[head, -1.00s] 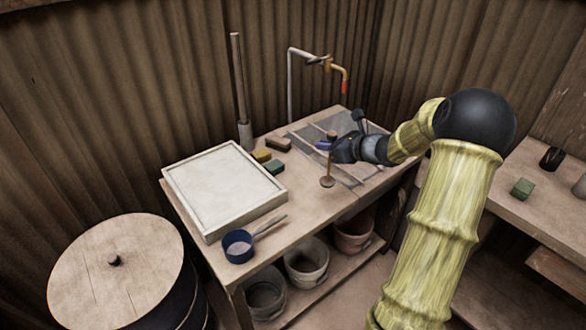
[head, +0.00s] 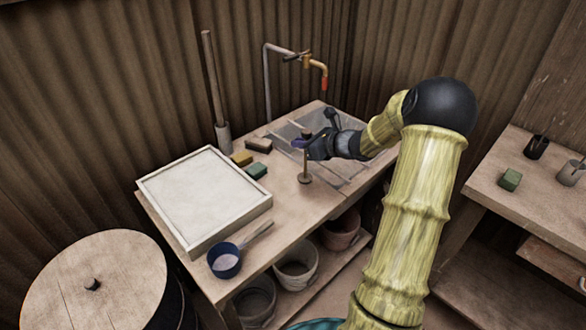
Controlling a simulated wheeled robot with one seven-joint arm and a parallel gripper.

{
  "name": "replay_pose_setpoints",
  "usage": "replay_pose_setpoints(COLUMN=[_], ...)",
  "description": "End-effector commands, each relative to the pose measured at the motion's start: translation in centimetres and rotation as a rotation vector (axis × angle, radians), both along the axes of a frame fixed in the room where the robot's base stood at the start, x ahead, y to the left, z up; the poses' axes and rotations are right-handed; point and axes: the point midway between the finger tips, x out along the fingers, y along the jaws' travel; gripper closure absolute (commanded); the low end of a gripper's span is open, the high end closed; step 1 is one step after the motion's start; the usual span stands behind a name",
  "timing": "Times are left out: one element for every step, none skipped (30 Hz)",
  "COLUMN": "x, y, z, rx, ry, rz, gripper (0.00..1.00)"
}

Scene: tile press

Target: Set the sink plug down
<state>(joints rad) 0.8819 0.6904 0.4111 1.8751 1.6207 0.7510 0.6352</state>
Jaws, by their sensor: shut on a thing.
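The sink plug (head: 305,179) has a round brownish disc at the bottom and a thin upright stem. My dark gripper (head: 304,145) is shut on the stem near its top. The plug hangs upright, with its disc over the bare wood of the worktop (head: 278,214), just left of the sink (head: 344,168). I cannot tell whether the disc touches the wood. A small purple part shows at the gripper's tip. My fingers are too small and partly hidden to see clearly.
A framed white tray (head: 204,197) and a blue pan (head: 225,261) stand left on the worktop. Green (head: 256,171), yellow (head: 242,159) and dark (head: 259,145) blocks lie behind the plug. A tap (head: 308,62) rises behind the sink. Wood is clear in front of the plug.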

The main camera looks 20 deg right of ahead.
Motion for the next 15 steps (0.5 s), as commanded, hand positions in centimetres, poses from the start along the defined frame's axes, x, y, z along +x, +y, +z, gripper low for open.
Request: replay_pose_setpoints(x=[0.0,0.0,0.0,0.0,0.0,0.0,0.0,0.0,0.0,0.0,0.0,0.0,0.0,0.0,0.0], y=[0.0,0.0,0.0,0.1,0.0,0.0,0.0,0.0,0.0,0.0,0.0,0.0,0.0,0.0,0.0], z=[-1.3,-1.8,-2.5,-2.9,-3.2,-3.5,-3.6,-3.7,-3.7,-3.6,-3.6,-3.6,-3.6,-3.6,-3.6], rx=[0.004,0.004,0.005,0.004,0.002,0.002,0.002,0.001,0.0,0.0,0.0,0.0,0.0,0.0,0.0], ry=[0.003,0.003,0.003,0.002,0.001,0.001,0.0,-0.001,-0.001,-0.001,-0.001,-0.001,-0.001,-0.001,-0.001], rz=[0.001,0.0,0.0,0.0,0.001,0.001,0.001,0.001,0.001,0.0,0.0,0.0,0.0,0.0,0.0], gripper=[1.0,1.0,1.0,1.0,1.0,1.0,1.0,1.0,1.0,1.0,1.0,1.0,1.0,1.0,1.0])
